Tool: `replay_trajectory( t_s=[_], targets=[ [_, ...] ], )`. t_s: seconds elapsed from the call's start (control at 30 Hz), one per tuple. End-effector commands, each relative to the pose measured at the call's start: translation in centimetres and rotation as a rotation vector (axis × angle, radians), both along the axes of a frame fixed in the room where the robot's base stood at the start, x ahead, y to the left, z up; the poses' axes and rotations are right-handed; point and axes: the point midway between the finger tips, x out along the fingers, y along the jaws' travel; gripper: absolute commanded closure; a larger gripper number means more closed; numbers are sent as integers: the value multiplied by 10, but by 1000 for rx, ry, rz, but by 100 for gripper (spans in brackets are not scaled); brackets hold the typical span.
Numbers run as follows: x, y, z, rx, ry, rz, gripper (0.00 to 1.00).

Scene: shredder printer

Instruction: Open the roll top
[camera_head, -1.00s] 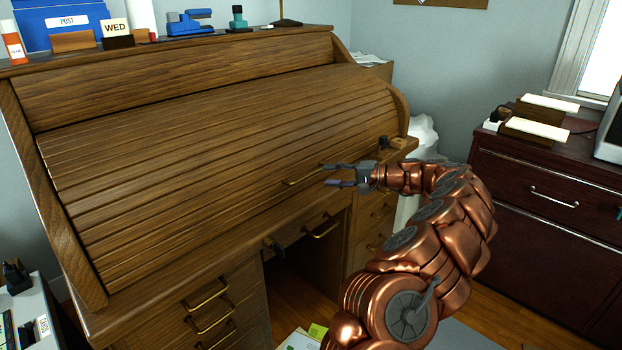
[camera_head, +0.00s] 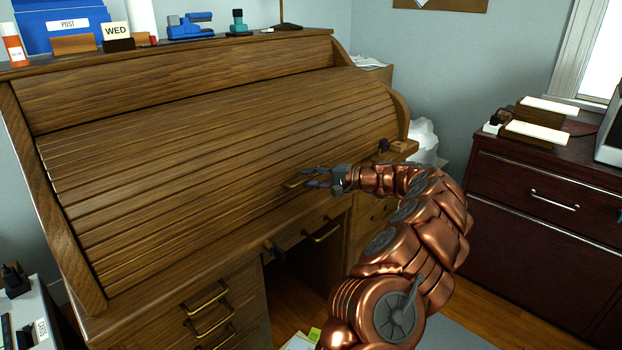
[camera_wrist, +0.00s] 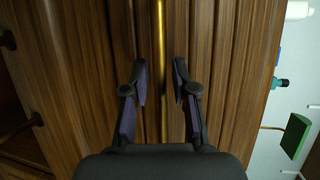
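The wooden roll top (camera_head: 210,160) is down over the desk, its slatted front sloping toward me. A thin brass handle (camera_head: 293,183) sits low on its front, and it also shows in the wrist view (camera_wrist: 160,50) as a bar running between my fingers. My gripper (camera_head: 308,177) is at the handle's right part. In the wrist view my gripper (camera_wrist: 162,80) is open, with one finger on each side of the handle and a gap on both sides. The handle's far right end is hidden behind my gripper in the head view.
Desk drawers with brass pulls (camera_head: 207,309) are below. A blue post box (camera_head: 62,22), a WED calendar (camera_head: 116,31) and a blue stapler (camera_head: 188,27) stand on the desk's top. A dark red cabinet (camera_head: 540,215) stands at the right.

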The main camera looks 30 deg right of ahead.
Motion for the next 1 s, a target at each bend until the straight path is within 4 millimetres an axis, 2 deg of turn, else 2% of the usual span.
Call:
replay_trajectory(
  t_s=[0.03, 0.2, 0.23, 0.77, 1.0],
  targets=[
    [0, 0, 0, 0, 0, 0, 81],
    [0, 0, 0, 0, 0, 0, 99],
    [0, 0, 0, 0, 0, 0, 100],
    [0, 0, 0, 1, 1, 0, 100],
    [3, 6, 9, -4, 19, 8, 100]
  ],
)
